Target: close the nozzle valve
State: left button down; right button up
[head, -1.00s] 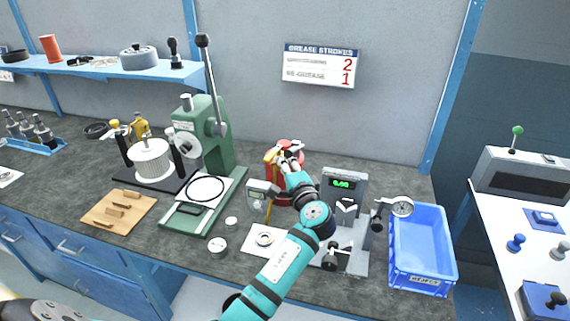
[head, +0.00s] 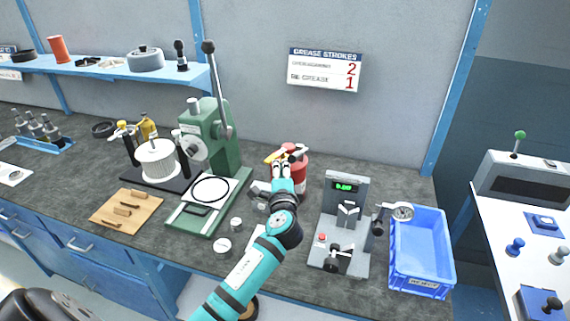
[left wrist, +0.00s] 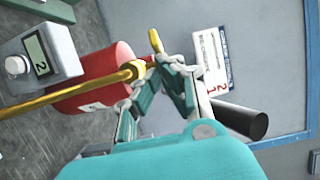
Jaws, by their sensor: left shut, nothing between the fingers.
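A red grease canister (head: 299,185) stands on the bench behind my left gripper. In the left wrist view the red canister (left wrist: 95,80) has a yellow pipe (left wrist: 75,92) running across it to a small fitting (left wrist: 138,70). A short yellow lever (left wrist: 155,41) stands up close to the fitting and my fingertips. I take this lever to be the nozzle valve's handle. My left gripper (head: 283,165) is shut and empty at the canister's top. Its fingertips (left wrist: 178,68) are beside the fitting; I cannot tell whether they touch it. My right gripper is not in view.
A grey counter box (left wrist: 42,55) shows "2" beside the canister. A black handle (left wrist: 240,120) sticks out near my fingers. The green press (head: 215,140) stands left, the gauge stand (head: 342,225) and blue bin (head: 420,250) right. A wall sign (head: 325,70) hangs behind.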

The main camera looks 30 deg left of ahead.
pick_arm(q)
jog(key=a+m+t+h+b, duration=0.1)
jog(key=a+m+t+h, duration=0.1)
jog(key=a+m+h, duration=0.6)
jog(key=shift+w+m+h, duration=0.4)
jog(key=shift+m+h, duration=0.7)
jog(key=shift+h, duration=2.6)
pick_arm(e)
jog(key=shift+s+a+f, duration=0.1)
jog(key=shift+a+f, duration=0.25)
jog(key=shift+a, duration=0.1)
pick_arm(q)
jog(key=shift+w+a, duration=0.1)
